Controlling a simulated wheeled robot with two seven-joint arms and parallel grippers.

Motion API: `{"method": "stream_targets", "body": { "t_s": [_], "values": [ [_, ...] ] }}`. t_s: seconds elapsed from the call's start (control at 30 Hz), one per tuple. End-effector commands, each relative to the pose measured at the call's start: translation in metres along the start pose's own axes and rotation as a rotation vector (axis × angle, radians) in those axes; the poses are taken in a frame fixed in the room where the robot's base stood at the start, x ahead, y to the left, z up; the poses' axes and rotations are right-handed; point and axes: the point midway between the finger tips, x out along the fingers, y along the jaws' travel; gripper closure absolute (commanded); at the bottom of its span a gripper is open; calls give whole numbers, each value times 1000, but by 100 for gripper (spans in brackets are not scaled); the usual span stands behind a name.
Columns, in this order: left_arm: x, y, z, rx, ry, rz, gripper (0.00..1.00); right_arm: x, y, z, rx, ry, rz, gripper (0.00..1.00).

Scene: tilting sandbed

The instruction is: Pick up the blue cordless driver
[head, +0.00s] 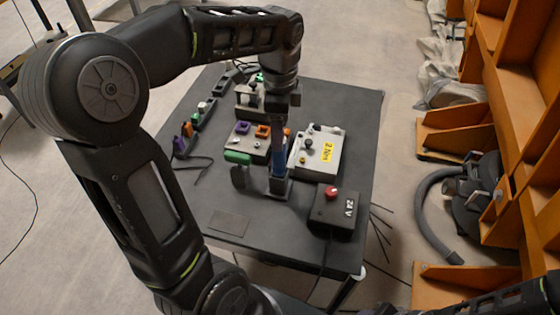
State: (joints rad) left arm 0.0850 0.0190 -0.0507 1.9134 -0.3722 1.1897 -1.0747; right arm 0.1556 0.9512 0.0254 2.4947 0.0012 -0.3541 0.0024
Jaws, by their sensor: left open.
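The blue cordless driver (278,158) stands upright in a dark holder (277,187) near the middle of the table. My left gripper (277,118) points down from above at the driver's upper end and is open. The gripper and wrist hide the driver's top. I cannot tell whether the fingers touch it. My right gripper is out of view.
A green-topped tool (238,157) stands just left of the driver. A black box with a red knob (332,193) sits nearer the front. The table's front left (195,205) is fairly clear.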

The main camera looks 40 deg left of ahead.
Motion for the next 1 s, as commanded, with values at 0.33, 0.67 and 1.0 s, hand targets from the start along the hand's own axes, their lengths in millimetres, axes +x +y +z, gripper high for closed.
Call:
{"method": "stream_targets", "body": {
  "t_s": [0.33, 0.67, 1.0],
  "values": [
    [14, 0, 0, 0, 0, 1, 42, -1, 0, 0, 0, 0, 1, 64],
    [38, 1, 1, -1, -1, 5, 42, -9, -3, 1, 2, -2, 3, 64],
    [66, 0, 1, -1, 0, 0, 42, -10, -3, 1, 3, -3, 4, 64]
  ]
}}
